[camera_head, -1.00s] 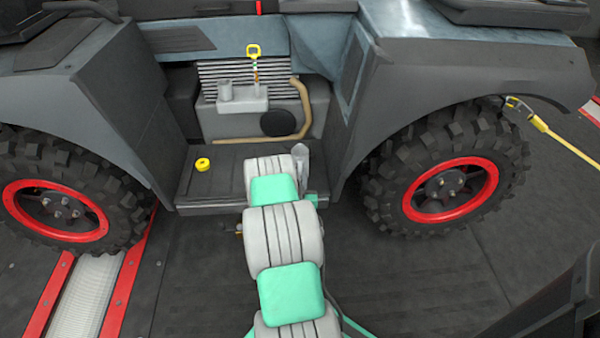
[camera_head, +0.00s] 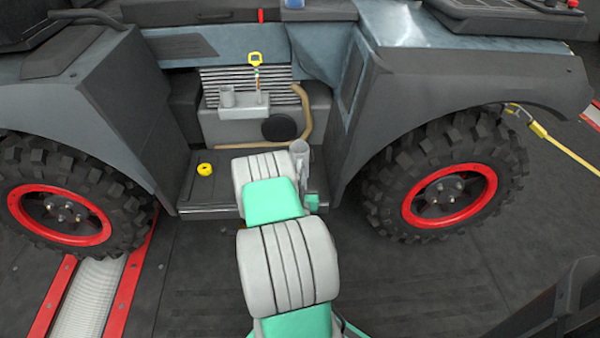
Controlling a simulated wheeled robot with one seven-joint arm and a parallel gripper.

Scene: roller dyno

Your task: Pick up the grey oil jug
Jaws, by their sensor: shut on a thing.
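The grey oil jug (camera_head: 299,152) stands at the outer edge of the vehicle's step, just right of my arm. Only its grey upper part shows clearly; my arm hides the rest. My gripper (camera_head: 312,202) is mostly hidden behind my own grey and teal arm links, with a small teal part showing beside the jug. It is shut on the jug. I cannot tell whether the jug's base touches the step.
A yellow cap (camera_head: 205,169) lies on the dark step (camera_head: 196,190). Large wheels (camera_head: 448,195) flank the step. A yellow strap (camera_head: 570,147) runs off right. Open floor lies in front.

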